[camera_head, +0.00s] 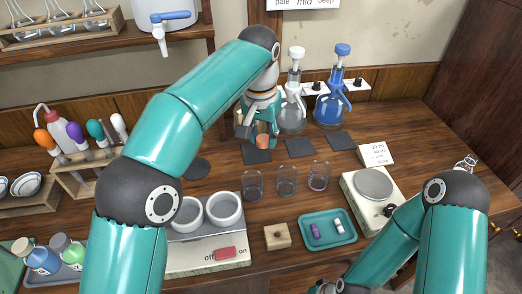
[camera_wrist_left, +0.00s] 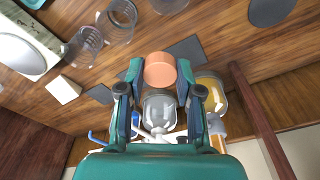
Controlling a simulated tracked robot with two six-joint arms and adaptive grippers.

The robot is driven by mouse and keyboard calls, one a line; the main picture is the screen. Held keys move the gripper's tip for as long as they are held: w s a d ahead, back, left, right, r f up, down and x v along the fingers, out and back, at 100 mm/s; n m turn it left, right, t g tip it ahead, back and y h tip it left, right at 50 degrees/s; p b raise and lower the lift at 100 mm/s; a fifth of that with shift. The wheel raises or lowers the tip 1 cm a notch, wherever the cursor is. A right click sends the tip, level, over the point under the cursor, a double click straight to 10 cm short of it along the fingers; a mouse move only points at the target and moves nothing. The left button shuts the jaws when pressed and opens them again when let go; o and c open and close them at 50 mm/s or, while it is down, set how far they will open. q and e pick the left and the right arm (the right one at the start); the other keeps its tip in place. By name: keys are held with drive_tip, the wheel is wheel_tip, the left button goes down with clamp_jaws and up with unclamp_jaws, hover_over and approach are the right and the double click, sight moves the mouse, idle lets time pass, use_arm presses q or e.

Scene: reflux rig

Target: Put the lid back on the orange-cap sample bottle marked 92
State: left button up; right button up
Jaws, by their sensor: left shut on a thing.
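My left gripper (camera_head: 262,138) points down at the back of the bench, shut on a short orange cylinder (camera_head: 264,142) that looks like a lid. In the left wrist view the orange cylinder (camera_wrist_left: 160,70) sits between the fingertips, clear of the bench.
Clear (camera_head: 291,118) and blue (camera_head: 331,110) flasks stand behind dark mats (camera_head: 300,147). An amber flask (camera_wrist_left: 211,88) is close to my left gripper. Several glass beakers (camera_head: 286,182), a scale (camera_head: 372,186) and a teal tray (camera_head: 325,243) occupy the front.

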sight(263, 139)
use_arm(q)
drive_tip(key=shift+r+p, duration=1)
drive_tip(key=shift+r, duration=1.7)
